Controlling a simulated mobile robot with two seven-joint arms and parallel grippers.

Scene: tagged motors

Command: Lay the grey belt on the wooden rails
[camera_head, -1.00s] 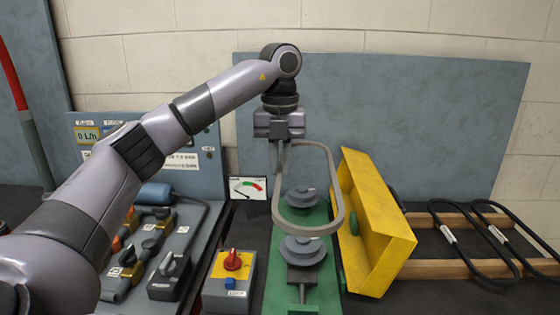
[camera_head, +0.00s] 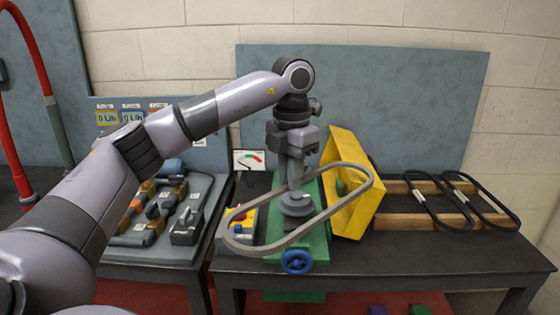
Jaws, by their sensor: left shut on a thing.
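The grey belt (camera_head: 345,217) is a long closed loop, held in the air above the green pulley stand. My left gripper (camera_head: 295,180) points down and is shut on the belt's far side. The belt slants across the view, its near left end over the red-knob box and its right end in front of the yellow guard. The wooden rails (camera_head: 395,222) lie on the table at the right, with two black belts (camera_head: 428,205) (camera_head: 482,200) across them. My right gripper is not in view.
The yellow guard (camera_head: 350,205) stands between the pulley stand (camera_head: 315,240) and the rails. A blue handwheel (camera_head: 297,262) sits at the stand's front. A switch panel (camera_head: 150,255) is at the left. The dark table (camera_head: 430,250) is bare in front of the rails.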

